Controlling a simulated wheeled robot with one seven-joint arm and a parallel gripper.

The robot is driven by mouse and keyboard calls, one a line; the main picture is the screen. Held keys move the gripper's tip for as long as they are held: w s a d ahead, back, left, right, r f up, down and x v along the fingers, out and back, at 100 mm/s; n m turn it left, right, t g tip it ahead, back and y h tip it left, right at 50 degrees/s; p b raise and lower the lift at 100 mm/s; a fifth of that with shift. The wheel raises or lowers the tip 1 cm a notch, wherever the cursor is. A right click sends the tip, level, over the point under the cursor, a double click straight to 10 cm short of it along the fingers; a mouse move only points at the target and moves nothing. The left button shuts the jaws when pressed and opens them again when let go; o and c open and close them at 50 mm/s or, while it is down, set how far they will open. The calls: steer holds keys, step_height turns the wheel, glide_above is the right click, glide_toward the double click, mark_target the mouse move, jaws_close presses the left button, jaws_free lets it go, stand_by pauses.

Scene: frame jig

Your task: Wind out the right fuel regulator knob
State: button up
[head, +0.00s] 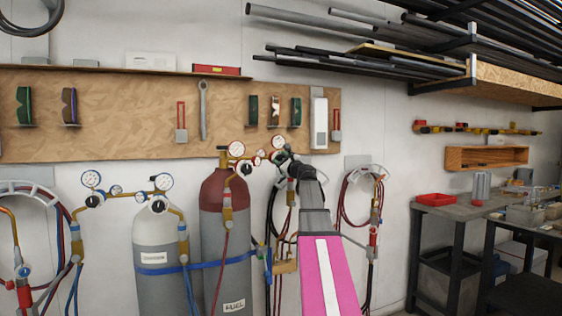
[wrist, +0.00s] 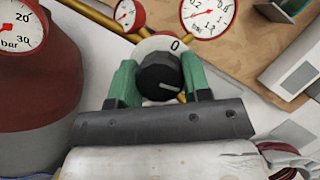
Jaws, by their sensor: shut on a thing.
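The knob (wrist: 160,76) is black and round with a pale pointer line, in front of a white disc (wrist: 168,43) marked 0. My gripper (wrist: 160,88) has one green finger on each side of the knob and is shut on it. The pointer line lies roughly sideways, to the right in the wrist view. In the head view my gripper (head: 287,162) is at the regulator right of the red-topped fuel cylinder (head: 226,192), and my arm hides the knob there. Gauges (wrist: 208,14) stand just beyond the knob.
A large gauge (wrist: 20,25) and the red cylinder shoulder are close on the left. A grey oxygen cylinder (head: 158,235) stands left of the fuel one. Hoses (head: 278,215) hang below my gripper. A tool board (head: 100,125) is on the wall behind.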

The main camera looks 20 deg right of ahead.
steer(key=n+g, duration=0.1)
steer(key=n, duration=0.1)
steer(key=n+y, duration=0.1)
steer(key=n, duration=0.1)
steer(key=shift+n+g, duration=0.4)
steer(key=n+g, duration=0.1)
steer(key=n, duration=0.2)
steer(key=shift+n+y, duration=0.4)
steer(key=n+g, duration=0.1)
steer(key=n, duration=0.1)
steer(key=n+g+h, duration=0.1)
steer(key=n, duration=0.2)
steer(key=shift+n+g, duration=0.3)
steer(key=shift+n, duration=0.3)
steer(key=o, duration=0.9)
steer(key=shift+o, duration=0.2)
steer(key=v, duration=1.1)
